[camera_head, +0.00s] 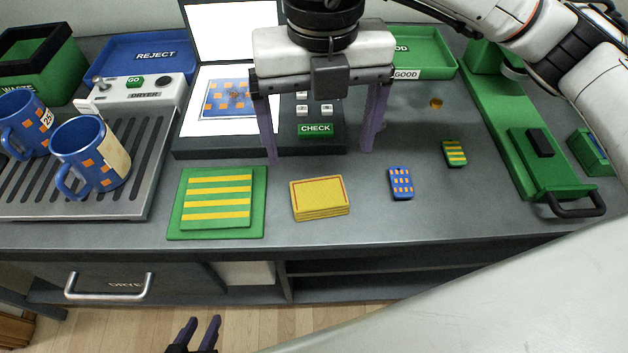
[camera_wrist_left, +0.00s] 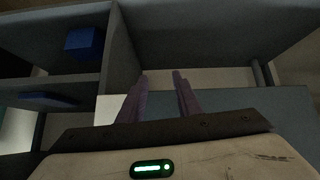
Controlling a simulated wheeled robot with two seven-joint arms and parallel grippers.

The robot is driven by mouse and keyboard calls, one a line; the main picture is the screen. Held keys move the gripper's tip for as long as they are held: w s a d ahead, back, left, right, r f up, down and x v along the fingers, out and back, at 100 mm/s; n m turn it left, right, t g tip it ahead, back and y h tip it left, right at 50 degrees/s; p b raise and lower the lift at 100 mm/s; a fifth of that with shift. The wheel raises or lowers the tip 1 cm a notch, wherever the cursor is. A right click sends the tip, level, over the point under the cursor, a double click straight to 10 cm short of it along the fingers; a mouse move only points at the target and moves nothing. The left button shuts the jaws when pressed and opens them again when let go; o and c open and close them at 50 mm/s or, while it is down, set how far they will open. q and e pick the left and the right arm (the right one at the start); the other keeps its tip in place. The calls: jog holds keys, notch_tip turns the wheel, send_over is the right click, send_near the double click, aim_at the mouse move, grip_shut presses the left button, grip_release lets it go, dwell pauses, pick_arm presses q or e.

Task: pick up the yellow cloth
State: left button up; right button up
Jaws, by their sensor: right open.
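The yellow cloth (camera_head: 320,199) lies folded in a flat stack on the counter, with a thin red border line on top. My right gripper (camera_head: 320,156) is open and empty, pointing down above the counter, a little behind the cloth. Its two purple fingers are spread wide and do not touch the cloth. My left gripper (camera_head: 203,321) is low in front of the counter. Its fingers also show in the left wrist view (camera_wrist_left: 161,76), apart and with nothing between them. The cloth does not show in the left wrist view.
Left of the cloth is a green mat with a striped green-yellow cloth (camera_head: 217,199). Right of it are a blue patterned piece (camera_head: 401,183) and a small striped piece (camera_head: 454,153). A laptop-like check station (camera_head: 222,145) stands behind. Blue mugs (camera_head: 92,155) stand on the left rack.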

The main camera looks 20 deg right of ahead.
aim_at(319, 193)
jog(key=f, duration=0.3)
jog(key=s+f, duration=0.1)
jog(key=f, duration=0.5)
jog(key=shift+s+a+f+p, duration=0.15)
jog(key=shift+a+p, duration=0.1)
jog(key=shift+p, duration=0.15)
jog(key=shift+c, duration=0.2)
jog(key=c, duration=1.1)
